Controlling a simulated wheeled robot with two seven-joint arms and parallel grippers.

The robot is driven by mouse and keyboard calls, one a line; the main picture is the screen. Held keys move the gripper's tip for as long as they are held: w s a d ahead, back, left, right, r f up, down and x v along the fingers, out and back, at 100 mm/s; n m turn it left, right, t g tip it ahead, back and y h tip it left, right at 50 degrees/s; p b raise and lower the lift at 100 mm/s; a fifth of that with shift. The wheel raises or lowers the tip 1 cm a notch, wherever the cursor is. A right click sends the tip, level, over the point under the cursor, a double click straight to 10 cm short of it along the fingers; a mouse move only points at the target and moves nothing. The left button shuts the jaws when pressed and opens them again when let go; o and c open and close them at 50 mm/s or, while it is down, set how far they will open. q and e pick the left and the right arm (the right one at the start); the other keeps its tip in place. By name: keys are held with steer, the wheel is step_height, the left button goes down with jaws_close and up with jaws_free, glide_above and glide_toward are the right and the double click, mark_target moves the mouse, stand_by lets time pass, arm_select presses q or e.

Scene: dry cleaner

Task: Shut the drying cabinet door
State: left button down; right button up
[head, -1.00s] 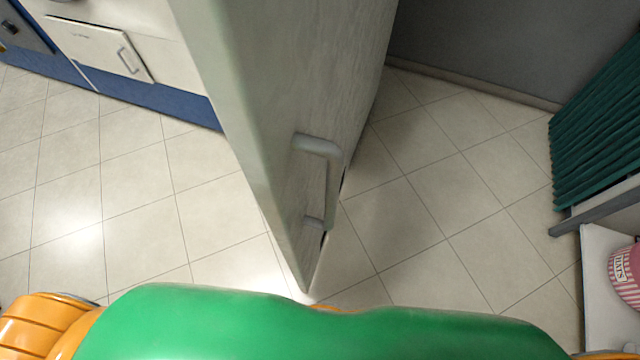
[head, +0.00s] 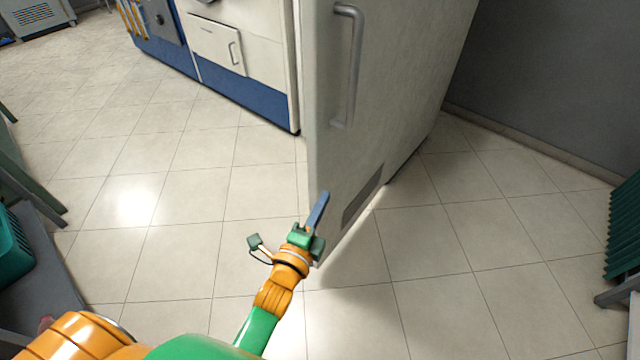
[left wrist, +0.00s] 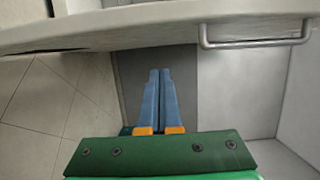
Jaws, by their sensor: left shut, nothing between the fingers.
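The pale grey drying cabinet door (head: 395,85) stands upright in the head view, its handle face turned to the right and its narrow free edge toward me. It appears swung out, but the cabinet interior is hidden. Its grey bar handle (head: 355,65) is near that edge. My left gripper (head: 323,198) is shut and empty, low by the door's near edge and below the handle. In the left wrist view, the blue fingertips (left wrist: 160,72) point toward the door (left wrist: 140,22), with the handle (left wrist: 255,42) to the right. Contact cannot be told. My right gripper is out of view.
A white machine with a blue base (head: 245,55) stands behind the door on the left. A grey wall (head: 550,85) and a green slatted thing (head: 625,230) are on the right. A teal crate (head: 12,250) is at the far left.

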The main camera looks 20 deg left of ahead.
mark_target(320, 171)
arm_select(q)
steer(key=w+a, duration=0.1)
steer(key=w, duration=0.2)
steer(key=w+a, duration=0.1)
steer(key=w, duration=0.1)
steer(key=w+a, duration=0.1)
steer(key=w, duration=0.2)
steer(key=shift+w+a, duration=0.2)
steer(key=shift+w, duration=0.15)
